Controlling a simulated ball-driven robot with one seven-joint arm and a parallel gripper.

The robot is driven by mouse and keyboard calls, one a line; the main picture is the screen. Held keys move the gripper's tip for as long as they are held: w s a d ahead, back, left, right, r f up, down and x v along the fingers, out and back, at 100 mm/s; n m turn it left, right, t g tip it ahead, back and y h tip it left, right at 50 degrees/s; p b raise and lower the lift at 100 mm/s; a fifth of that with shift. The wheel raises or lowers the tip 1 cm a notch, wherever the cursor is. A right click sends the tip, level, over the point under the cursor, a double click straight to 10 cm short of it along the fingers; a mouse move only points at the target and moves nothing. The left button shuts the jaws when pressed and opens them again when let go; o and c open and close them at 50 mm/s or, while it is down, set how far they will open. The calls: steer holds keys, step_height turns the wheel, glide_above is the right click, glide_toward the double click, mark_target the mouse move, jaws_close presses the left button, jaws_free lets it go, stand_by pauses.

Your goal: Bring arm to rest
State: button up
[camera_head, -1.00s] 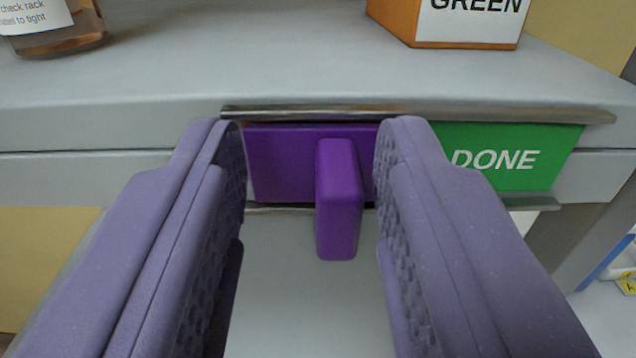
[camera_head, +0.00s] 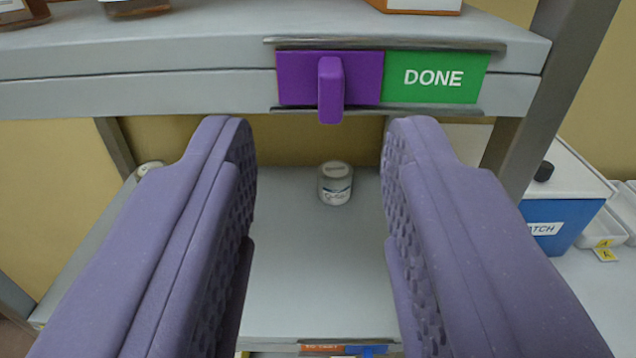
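My gripper (camera_head: 318,140) is open and empty, its two purple padded fingers wide apart. It is back from the shelf edge, with free space between the fingers. Beyond and above the fingertips, a purple slider with a knob (camera_head: 330,88) sits in a metal rail on the shelf's front edge. The slider covers the left part of the rail, and a green DONE label (camera_head: 434,78) shows at its right. The fingers do not touch the slider.
A small white-lidded jar (camera_head: 335,184) stands on the lower shelf (camera_head: 300,270). Bottles (camera_head: 135,6) and an orange box (camera_head: 415,5) stand on the upper shelf (camera_head: 200,40). A grey post (camera_head: 545,90) and a blue box (camera_head: 560,225) are at right.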

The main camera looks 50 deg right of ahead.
steer(key=w+a+r+n+t+y+b, duration=0.25)
steer(key=a+r+y, duration=0.35)
steer(key=r, duration=0.3)
steer(key=w+a+r+n+t+y+b, duration=0.1)
steer(key=w+a+r+n+t+y, duration=0.25)
steer(key=a+r+y, duration=0.35)
steer(key=s+a+r+n+g+b, duration=0.2)
steer(key=s+r+n+b, duration=0.1)
steer(key=s+r, duration=1.1)
steer(key=shift+r+n+g, duration=0.25)
steer(key=shift+n+g, duration=0.05)
steer(key=shift+w, duration=0.1)
